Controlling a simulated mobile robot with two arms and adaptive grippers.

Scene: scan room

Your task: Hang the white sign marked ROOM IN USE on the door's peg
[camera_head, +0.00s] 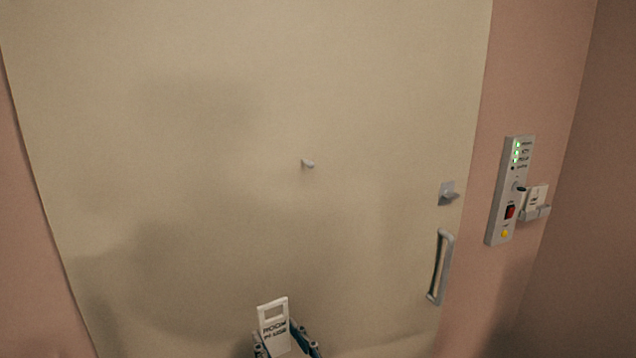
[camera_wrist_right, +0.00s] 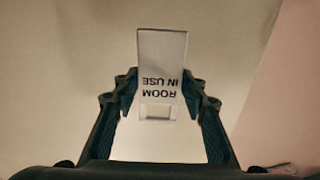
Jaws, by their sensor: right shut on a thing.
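The white sign marked ROOM IN USE (camera_head: 274,327) shows at the bottom centre of the head view, upright with its rectangular hole at the top. My right gripper (camera_head: 286,340) is shut on it. In the right wrist view the sign (camera_wrist_right: 161,60) appears upside down between the fingers of my right gripper (camera_wrist_right: 160,100). The door's peg (camera_head: 308,163) is a small light stub near the middle of the door (camera_head: 200,100). The sign is below the peg and apart from it, a little to the left. My left gripper is not in view.
A vertical door handle (camera_head: 441,268) and a small latch knob (camera_head: 448,194) are at the door's right side. The door around the peg is clear.

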